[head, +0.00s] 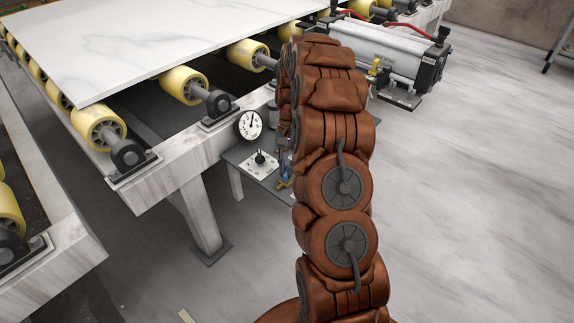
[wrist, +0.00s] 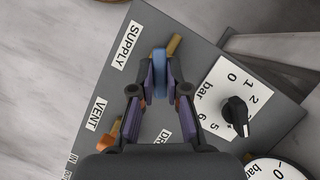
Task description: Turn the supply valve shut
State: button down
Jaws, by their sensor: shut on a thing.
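The supply valve shows in the wrist view as a blue handle (wrist: 160,72) beside the SUPPLY label (wrist: 120,45), with a brass piece (wrist: 174,45) at its far end. My gripper (wrist: 160,88) is shut on the blue handle, one finger on each side. The handle points roughly up the picture between the fingertips. Its near end and the valve body are partly hidden by the fingers. In the head view my brown arm covers most of the grey panel (head: 233,156), and only a little blue shows at the arm's left edge.
An orange handle (wrist: 108,140) sits near the VENT label (wrist: 98,115), close to my left finger. A black knob (wrist: 236,112) on a bar scale stands to the right. A pressure gauge (head: 249,124), a roller frame with a white slab (head: 130,40) and a cylinder (head: 385,55) surround the panel.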

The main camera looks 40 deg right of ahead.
jog(key=n+h+p, duration=0.1)
jog(key=n, duration=0.2)
jog(key=n+g+h+p, duration=0.1)
jog(key=n, duration=0.2)
jog(key=shift+a, duration=0.15)
jog(key=n+h+p, duration=0.1)
jog(key=n+h, duration=0.1)
jog(key=n, duration=0.3)
jog(key=shift+w+a+p, duration=0.1)
jog(key=shift+p, duration=0.25)
jog(key=shift+n, duration=0.4)
jog(key=c, duration=1.2)
grip_release()
jog(key=shift+o, duration=0.2)
jog(key=v, duration=1.2)
